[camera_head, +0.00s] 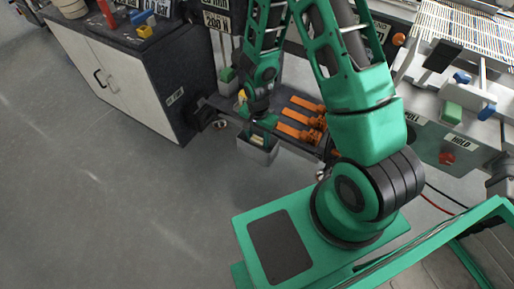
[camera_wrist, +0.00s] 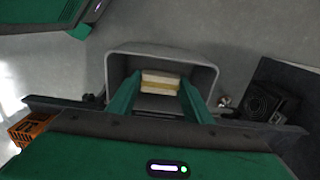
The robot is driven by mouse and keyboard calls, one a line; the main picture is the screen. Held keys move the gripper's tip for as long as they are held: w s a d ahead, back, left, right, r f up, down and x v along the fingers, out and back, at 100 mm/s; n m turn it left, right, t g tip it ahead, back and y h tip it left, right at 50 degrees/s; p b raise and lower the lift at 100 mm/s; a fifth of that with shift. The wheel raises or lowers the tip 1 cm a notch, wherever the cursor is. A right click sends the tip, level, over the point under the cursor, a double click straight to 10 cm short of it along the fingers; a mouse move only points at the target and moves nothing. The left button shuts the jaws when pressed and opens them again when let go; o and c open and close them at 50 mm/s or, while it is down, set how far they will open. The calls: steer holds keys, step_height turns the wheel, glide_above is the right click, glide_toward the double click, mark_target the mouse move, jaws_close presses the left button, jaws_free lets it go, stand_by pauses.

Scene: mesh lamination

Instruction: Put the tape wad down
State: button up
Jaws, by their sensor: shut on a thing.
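My gripper (camera_wrist: 160,88) is shut on the tape wad (camera_wrist: 160,82), a small cream block with a yellow band across it, held between the two green fingertips. In the wrist view the wad shows within the outline of a grey open bin (camera_wrist: 208,72). In the head view my gripper (camera_head: 262,125) points down at the mouth of that bin (camera_head: 256,157), which stands near the floor. I cannot tell whether the wad touches the bin's bottom.
Orange-handled tools (camera_head: 296,131) lie just right of the bin. A dark-topped cabinet (camera_head: 140,80) stands on the left. A machine with a red knob (camera_head: 446,158) is at the right. The grey floor (camera_head: 120,200) at lower left is clear.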

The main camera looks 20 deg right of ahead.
mark_target(258, 147)
steer(key=shift+f, duration=2.9)
steer(key=o, duration=1.1)
steer(key=shift+f, duration=0.1)
